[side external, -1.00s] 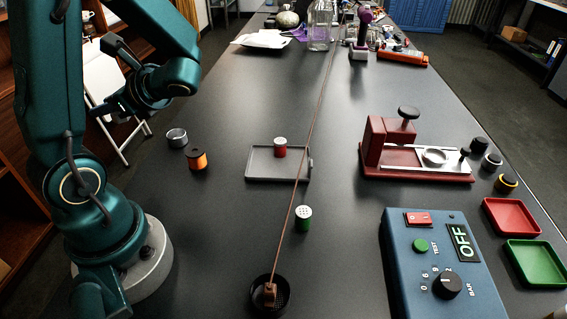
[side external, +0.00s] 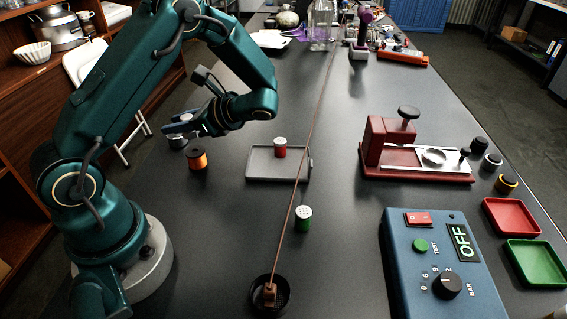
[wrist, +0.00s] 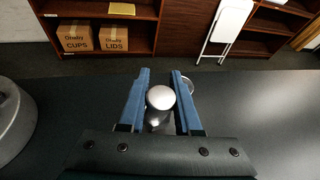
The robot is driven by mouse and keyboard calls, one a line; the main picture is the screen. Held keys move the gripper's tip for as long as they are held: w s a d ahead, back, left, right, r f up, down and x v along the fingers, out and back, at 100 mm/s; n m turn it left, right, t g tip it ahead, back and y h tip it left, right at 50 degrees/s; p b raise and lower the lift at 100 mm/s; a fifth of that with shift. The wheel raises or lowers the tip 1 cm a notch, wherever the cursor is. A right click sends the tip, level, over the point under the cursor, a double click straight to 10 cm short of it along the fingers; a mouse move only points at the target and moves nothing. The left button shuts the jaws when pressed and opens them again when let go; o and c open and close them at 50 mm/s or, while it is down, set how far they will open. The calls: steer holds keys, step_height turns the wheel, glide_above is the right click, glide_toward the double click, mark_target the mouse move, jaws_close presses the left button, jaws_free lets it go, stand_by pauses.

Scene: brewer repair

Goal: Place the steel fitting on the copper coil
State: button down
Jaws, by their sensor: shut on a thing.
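My gripper (side external: 184,125) is over the left part of the table, its fingers pointing left. In the wrist view, its blue jaws (wrist: 159,90) are shut on a shiny silver piece with a rounded top, the steel fitting (wrist: 159,98). A small pale bit of it shows at the fingers in the side view (side external: 186,117). The copper coil (side external: 197,161), an orange-wound spool with dark ends, stands upright on the table, below and slightly right of the jaws. I do not make it out in the wrist view.
A steel-coloured cylinder (side external: 177,142) stands just behind the coil, partly under the gripper. A grey tray (side external: 262,175) holds a red, white-topped shaker. A green shaker (side external: 303,219), a red press (side external: 378,150) and a blue control box (side external: 435,270) stand rightward. Table between coil and tray is clear.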

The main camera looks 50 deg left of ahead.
steer(key=shift+f, duration=1.85)
steer(key=shift+f, duration=0.1)
steer(key=c, duration=0.6)
jaws_free()
steer(key=v, duration=1.2)
steer(key=s+d+r+n+t+h, duration=0.7)
steer(key=s+d+n+t+h, duration=0.1)
steer(key=d+n+t+h, duration=0.3)
steer(key=shift+s+d+t+h, duration=0.35)
steer(key=shift+s+t+h, duration=0.05)
steer(key=shift+t, duration=0.2)
